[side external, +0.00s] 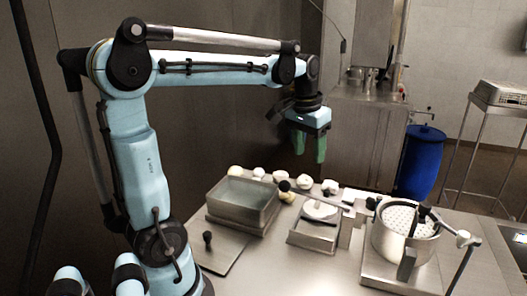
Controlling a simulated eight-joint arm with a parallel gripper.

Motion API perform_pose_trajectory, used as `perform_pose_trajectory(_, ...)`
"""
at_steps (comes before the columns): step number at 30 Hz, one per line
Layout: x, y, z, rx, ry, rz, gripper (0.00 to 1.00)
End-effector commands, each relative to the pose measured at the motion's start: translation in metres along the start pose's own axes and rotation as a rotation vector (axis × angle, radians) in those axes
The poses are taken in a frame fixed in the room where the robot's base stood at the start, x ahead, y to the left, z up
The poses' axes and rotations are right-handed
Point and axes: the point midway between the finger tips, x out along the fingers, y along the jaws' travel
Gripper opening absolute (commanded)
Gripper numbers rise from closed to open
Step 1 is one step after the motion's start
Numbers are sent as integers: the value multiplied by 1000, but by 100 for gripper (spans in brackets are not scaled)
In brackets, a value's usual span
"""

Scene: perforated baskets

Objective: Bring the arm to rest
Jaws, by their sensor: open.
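My gripper (310,150) has green fingers that point down. It is open and empty, and hangs in the air above the back of the steel table (262,262). It touches nothing. A perforated basket (398,219) sits in a round metal pot at the right of the table. A dark handle with a pale end rises from the basket area.
A rectangular metal tank (243,200) stands left of centre, with a black-knobbed plate (216,252) before it. A small metal tray (313,235) is in the middle. Several pale lumps line the table's back. A blue barrel (420,160) stands behind.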

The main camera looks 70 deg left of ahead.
Motion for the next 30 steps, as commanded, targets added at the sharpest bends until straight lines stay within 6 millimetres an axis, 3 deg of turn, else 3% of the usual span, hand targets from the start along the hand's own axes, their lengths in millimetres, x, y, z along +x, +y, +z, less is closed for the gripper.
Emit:
perform_pose_trajectory(1, 0, 15, 12, 35, 37, 8, 53)
perform_pose_trajectory(6, 7, 53, 47, 134, 168, 40, 53)
perform_pose_trajectory(15, 31, 98, 106, 277, 369, 118, 53)
perform_pose_trajectory(21, 41, 109, 122, 314, 428, 146, 53)
perform_pose_trajectory(30, 42, 110, 123, 317, 432, 149, 53)
